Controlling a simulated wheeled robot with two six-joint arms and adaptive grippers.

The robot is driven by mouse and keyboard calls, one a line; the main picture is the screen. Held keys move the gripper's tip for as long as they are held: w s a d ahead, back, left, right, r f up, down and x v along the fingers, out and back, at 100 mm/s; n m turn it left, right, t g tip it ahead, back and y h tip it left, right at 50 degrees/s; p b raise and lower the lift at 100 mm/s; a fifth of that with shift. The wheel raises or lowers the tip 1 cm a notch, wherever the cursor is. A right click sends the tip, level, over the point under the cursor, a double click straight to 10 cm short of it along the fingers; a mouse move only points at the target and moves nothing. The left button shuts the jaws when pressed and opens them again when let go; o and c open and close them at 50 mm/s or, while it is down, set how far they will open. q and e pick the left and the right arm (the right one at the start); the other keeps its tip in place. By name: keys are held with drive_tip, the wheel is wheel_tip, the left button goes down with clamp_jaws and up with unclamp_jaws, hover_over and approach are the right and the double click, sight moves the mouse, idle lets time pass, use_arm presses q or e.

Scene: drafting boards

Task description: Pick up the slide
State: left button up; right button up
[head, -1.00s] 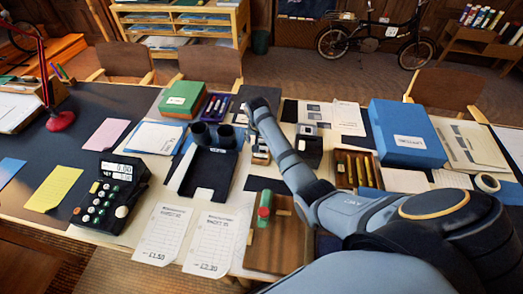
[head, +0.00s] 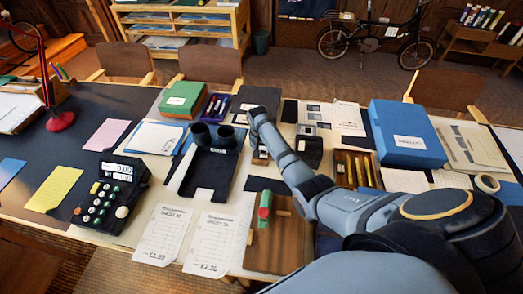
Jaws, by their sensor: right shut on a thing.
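My right arm reaches in from the lower right over the table. Other small slides (head: 313,114) lie on paper just right of my wrist, behind a black viewer (head: 309,146). My left gripper is not in view.
A black twin-eyepiece device (head: 210,165) stands left of my gripper. A calculator (head: 110,195), a green box (head: 183,100), a blue box (head: 406,135) and a wooden tray (head: 355,170) stand around. A wooden board (head: 275,245) with a green-and-red tool lies in front.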

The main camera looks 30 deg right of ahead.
drive_tip(key=shift+w+r, duration=0.1)
drive_tip(key=shift+r, duration=0.45)
drive_tip(key=shift+d+v, duration=0.2)
drive_tip(key=shift+v, duration=1.05)
drive_tip(key=s+a+r, duration=0.4)
drive_tip(key=s+r, duration=0.5)
drive_tip(key=s, duration=0.3)
drive_tip(key=shift+s+r+b, duration=0.25)
drive_tip(key=shift+s+b, duration=0.1)
drive_tip(key=shift+b, duration=0.05)
